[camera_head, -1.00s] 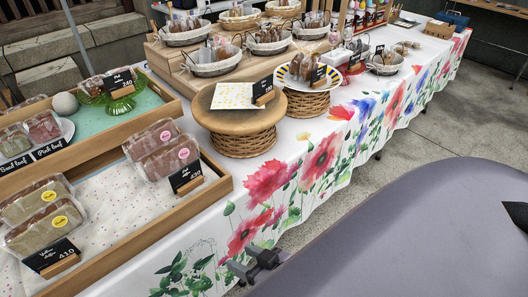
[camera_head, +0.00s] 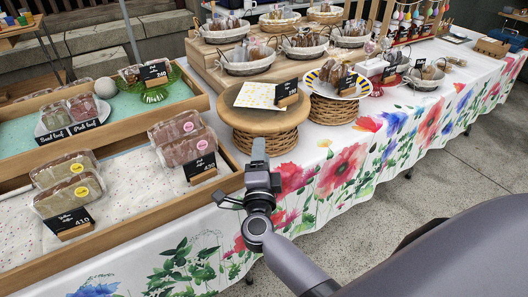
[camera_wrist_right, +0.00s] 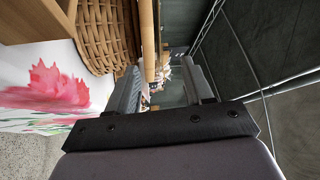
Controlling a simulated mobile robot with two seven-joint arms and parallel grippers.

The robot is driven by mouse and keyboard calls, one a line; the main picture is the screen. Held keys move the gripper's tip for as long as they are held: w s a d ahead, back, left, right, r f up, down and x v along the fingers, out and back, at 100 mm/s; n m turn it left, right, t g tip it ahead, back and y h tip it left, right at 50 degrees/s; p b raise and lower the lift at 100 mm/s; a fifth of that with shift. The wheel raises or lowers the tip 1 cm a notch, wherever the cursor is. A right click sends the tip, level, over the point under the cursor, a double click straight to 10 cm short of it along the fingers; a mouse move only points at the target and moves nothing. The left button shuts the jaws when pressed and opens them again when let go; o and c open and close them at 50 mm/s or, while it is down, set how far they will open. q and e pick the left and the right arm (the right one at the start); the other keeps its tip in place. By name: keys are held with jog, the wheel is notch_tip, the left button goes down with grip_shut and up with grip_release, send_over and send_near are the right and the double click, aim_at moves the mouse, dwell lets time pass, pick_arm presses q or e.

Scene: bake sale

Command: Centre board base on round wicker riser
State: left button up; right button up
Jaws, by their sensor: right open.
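A round wooden board (camera_head: 240,119) lies on the round wicker riser (camera_head: 282,142) near the front of the table. A patterned napkin and a small black sign rest on the board. The board looks shifted to the left over the riser, with more overhang on that side. My right gripper (camera_head: 259,146) is open at the board's near edge, hiding part of the riser. In the right wrist view, the board's edge (camera_wrist_right: 148,40) shows edge-on between the open fingers (camera_wrist_right: 164,75), nearer the left one. Contact cannot be told. The wicker riser (camera_wrist_right: 100,38) is left of it. My left gripper is not in view.
A wooden tray (camera_head: 225,184) with wrapped loaves stands close on the left. A second wicker riser (camera_head: 335,112) with a striped plate (camera_head: 362,90) is just right. Baskets stand on a wooden step (camera_head: 215,78) behind. The floral tablecloth (camera_head: 340,180) hangs in front.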

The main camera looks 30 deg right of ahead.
jog(key=m+g, duration=0.1)
jog(key=w+m+g+h, duration=0.1)
jog(key=d+m+g, duration=0.1)
jog(key=shift+w+f+m, duration=0.2)
jog(key=shift+w+m, duration=0.15)
jog(key=shift+m, duration=0.05)
